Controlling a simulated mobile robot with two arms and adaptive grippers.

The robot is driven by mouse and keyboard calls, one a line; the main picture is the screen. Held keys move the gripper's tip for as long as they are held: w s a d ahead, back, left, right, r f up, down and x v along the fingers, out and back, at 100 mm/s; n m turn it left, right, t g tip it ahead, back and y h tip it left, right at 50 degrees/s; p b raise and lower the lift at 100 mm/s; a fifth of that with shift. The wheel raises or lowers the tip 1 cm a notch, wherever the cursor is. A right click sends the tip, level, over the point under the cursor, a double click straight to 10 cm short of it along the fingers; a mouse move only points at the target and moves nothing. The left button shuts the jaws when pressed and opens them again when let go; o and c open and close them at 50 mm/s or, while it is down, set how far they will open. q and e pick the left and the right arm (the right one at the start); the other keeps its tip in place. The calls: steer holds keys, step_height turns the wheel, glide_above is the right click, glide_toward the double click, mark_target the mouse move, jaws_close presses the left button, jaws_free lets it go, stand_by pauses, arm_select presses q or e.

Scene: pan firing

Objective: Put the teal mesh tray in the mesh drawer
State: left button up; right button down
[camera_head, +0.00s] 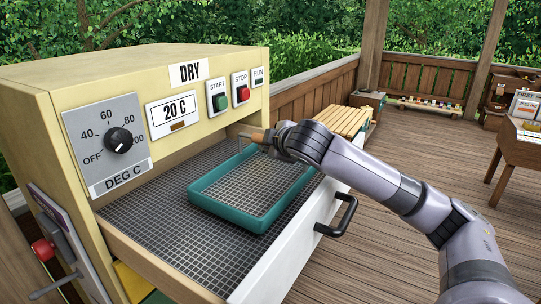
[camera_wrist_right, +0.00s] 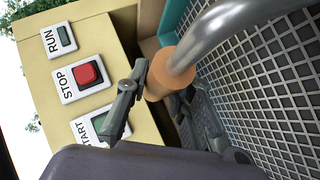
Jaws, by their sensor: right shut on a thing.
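The teal mesh tray (camera_head: 230,216) lies flat inside the pulled-out mesh drawer (camera_head: 160,230), toward its right side. I cannot tell whether its underside touches the drawer's mesh. My right gripper (camera_head: 268,140) is at the tray's far end, shut on its wooden handle grip (camera_head: 257,137). In the right wrist view the fingers close around this orange-brown grip (camera_wrist_right: 172,78) on a bent metal rod, with the tray's mesh (camera_wrist_right: 270,90) beside it. My left gripper is not in view.
The yellow dryer (camera_head: 150,75) stands behind the drawer, with a dial and buttons close to my right gripper. The drawer's white front has a black handle (camera_head: 337,216). Wooden slats (camera_head: 343,121) lie beyond. Bare mesh shows left of the tray.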

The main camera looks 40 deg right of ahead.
mark_target(272, 175)
step_height(272, 175, down, 3)
steer(key=shift+f, duration=0.4)
steer(key=c, duration=1.4)
jaws_free()
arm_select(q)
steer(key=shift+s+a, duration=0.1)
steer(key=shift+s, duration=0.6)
arm_select(e)
steer(key=shift+s, duration=0.15)
steer(key=shift+s+a+r, duration=0.1)
steer(key=shift+s+a, duration=0.05)
steer(key=shift+s, duration=0.15)
arm_select(q)
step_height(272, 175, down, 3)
steer(key=b, duration=0.2)
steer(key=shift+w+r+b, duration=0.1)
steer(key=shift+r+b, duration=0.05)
steer(key=shift+b, duration=0.15)
arm_select(e)
steer(key=v, duration=1.1)
